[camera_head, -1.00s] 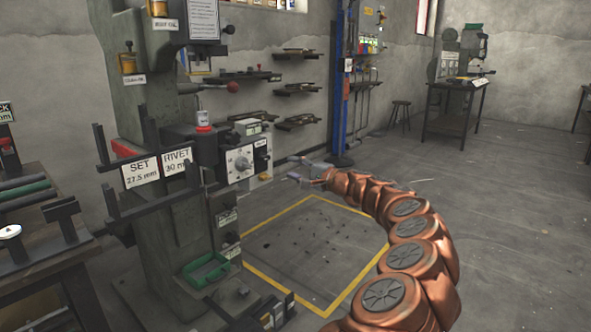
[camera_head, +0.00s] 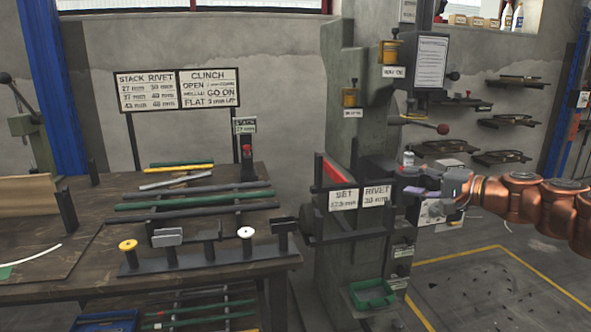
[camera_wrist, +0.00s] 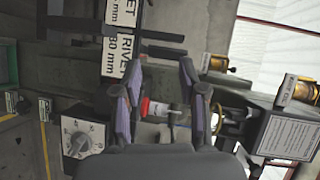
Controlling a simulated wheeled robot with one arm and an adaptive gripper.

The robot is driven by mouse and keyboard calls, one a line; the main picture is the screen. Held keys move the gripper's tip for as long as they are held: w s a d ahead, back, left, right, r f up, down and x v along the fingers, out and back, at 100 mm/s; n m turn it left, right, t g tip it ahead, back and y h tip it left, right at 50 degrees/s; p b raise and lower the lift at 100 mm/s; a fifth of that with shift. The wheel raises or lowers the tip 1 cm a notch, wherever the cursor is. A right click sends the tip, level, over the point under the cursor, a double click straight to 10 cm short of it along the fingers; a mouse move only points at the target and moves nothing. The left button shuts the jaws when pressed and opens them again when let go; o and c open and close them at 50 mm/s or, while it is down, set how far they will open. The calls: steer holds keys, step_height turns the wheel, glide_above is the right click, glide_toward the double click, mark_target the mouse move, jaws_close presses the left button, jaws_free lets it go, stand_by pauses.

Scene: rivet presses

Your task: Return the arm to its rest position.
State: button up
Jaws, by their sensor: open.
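My copper-coloured arm (camera_head: 525,198) reaches in from the right edge in the head view. My gripper (camera_head: 415,182) is at the right side of the grey-green rivet press (camera_head: 345,125), close to the RIVET sign (camera_head: 376,196). In the wrist view my gripper (camera_wrist: 160,92) has its two fingers apart. A small white and red container (camera_wrist: 158,108) shows between the fingers, beyond them. It looks unheld; I cannot judge its distance. A dial box (camera_wrist: 84,138) is at lower left in the wrist view.
A workbench (camera_head: 65,275) with rods and spools stands left of the press. A green tray (camera_head: 372,293) sits low on the press. A lever with a red knob (camera_head: 442,129) sticks out above my gripper. Yellow-marked floor (camera_head: 470,257) lies at lower right.

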steer(key=s+a+r+n+g+p, duration=0.2)
steer(key=s+a+r+p, duration=0.15)
steer(key=a, duration=0.35)
steer(key=s+a+r+n+g+p, duration=0.2)
steer(key=s+a+r, duration=0.1)
steer(key=s+a, duration=0.25)
steer(key=s+a+n+g+h+p, duration=0.25)
steer(key=s+a+g+p, duration=0.25)
steer(key=s+a+p, duration=0.45)
steer(key=s+d+g+h+p, duration=0.2)
steer(key=s+d+h+p, duration=0.2)
steer(key=s, duration=0.9)
steer(key=s+d+n+g+h+p, duration=0.1)
steer(key=s+d+h+p, duration=0.3)
steer(key=s+d+p, duration=0.4)
steer(key=s+g+p, duration=0.1)
steer(key=s, duration=0.5)
steer(key=shift+d+f+g, duration=0.3)
steer(key=shift+d+h, duration=0.1)
steer(key=shift+h, duration=0.15)
